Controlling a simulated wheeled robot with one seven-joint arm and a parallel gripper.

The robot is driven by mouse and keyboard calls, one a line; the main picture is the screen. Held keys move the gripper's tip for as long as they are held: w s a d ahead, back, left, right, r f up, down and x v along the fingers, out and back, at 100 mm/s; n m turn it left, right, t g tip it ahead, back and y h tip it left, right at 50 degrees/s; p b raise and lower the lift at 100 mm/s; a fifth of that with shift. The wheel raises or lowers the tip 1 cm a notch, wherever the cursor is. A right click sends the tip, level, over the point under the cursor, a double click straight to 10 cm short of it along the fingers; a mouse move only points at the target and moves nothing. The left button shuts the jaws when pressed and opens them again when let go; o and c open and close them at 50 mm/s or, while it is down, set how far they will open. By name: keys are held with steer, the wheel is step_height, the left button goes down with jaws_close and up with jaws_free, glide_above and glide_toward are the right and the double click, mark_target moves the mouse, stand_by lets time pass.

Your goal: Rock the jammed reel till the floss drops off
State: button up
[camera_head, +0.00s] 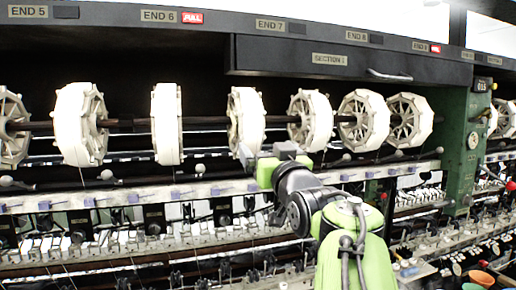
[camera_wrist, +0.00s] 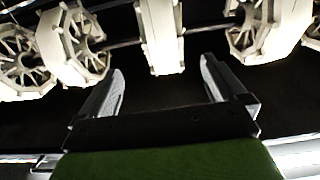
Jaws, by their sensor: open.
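Several white spoked reels sit on a dark horizontal shaft (camera_head: 128,123) in the head view. One reel (camera_head: 246,120) hangs under the END 7 sign, and my gripper (camera_head: 245,156) is at its lower edge. In the wrist view my gripper (camera_wrist: 162,72) is open with nothing between its fingers. A white reel seen edge-on (camera_wrist: 160,38) lies just beyond the fingertips, centred between them. Which reel is jammed I cannot tell, and no floss can be made out on the reels.
A pale rail (camera_head: 130,190) with small blue parts runs below the reels. A dark drawer (camera_head: 330,60) marked SECTION 1 overhangs the right reels. Red tags mark END 6 (camera_head: 192,18) and END 9 (camera_head: 436,49). A green post (camera_head: 463,150) stands at right. Neighbouring reels flank the centre one in the wrist view.

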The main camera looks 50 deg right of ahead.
mark_target(254, 136)
steer(key=p+x, duration=0.4)
steer(key=x, duration=0.5)
steer(key=shift+w+r+p, duration=0.2)
steer(key=shift+w+p, duration=0.05)
steer(key=shift+p, duration=0.15)
steer(key=shift+w+d, duration=0.2)
steer(key=shift+w, duration=0.3)
steer(key=c, duration=1.1)
steer(key=shift+r, duration=0.1)
